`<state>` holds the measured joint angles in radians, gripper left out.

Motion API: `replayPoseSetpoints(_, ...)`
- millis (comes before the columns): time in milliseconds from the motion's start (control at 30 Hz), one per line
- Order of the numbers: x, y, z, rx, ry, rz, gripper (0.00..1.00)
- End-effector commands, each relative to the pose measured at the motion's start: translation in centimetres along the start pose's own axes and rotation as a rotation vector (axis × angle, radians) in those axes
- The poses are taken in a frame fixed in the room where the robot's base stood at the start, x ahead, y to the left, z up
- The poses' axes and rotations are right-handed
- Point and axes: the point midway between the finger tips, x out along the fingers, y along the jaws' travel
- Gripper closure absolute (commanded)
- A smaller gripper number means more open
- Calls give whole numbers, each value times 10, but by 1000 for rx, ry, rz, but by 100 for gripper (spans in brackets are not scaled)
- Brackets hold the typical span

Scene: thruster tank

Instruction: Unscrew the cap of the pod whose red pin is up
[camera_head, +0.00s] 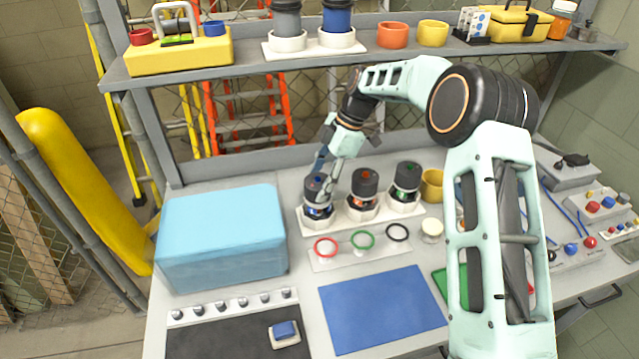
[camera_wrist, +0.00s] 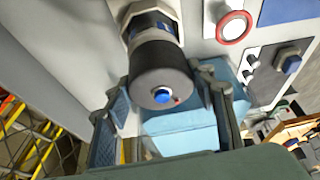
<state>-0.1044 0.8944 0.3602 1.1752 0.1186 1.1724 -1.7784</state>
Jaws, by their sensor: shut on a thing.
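Three pods with dark caps stand upright in a white rack (camera_head: 383,217) on the bench. The left pod (camera_head: 318,211) has a blue band, the middle pod (camera_head: 363,201) an orange-red one and the right pod (camera_head: 405,195) a green one. My gripper (camera_head: 317,184) is at the left pod, its fingers on either side of the cap. In the wrist view my gripper (camera_wrist: 166,92) is shut on the dark cap (camera_wrist: 158,70), which has a blue centre button and a small red pin (camera_wrist: 177,99) beside it. I cannot tell the pins on the other two pods.
A light blue box (camera_head: 222,240) stands left of the rack. In front lie a plate with coloured rings (camera_head: 362,241) and a blue mat (camera_head: 383,308). A yellow cup (camera_head: 432,184) is right of the rack. A shelf (camera_head: 370,60) with containers spans above and behind.

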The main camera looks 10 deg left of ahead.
Motion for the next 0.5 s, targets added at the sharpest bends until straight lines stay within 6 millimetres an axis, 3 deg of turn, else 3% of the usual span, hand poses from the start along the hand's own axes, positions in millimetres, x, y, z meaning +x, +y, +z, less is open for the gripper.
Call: replayPoseSetpoints(500, -21, 1, -8, 1, 0, 3, 71)
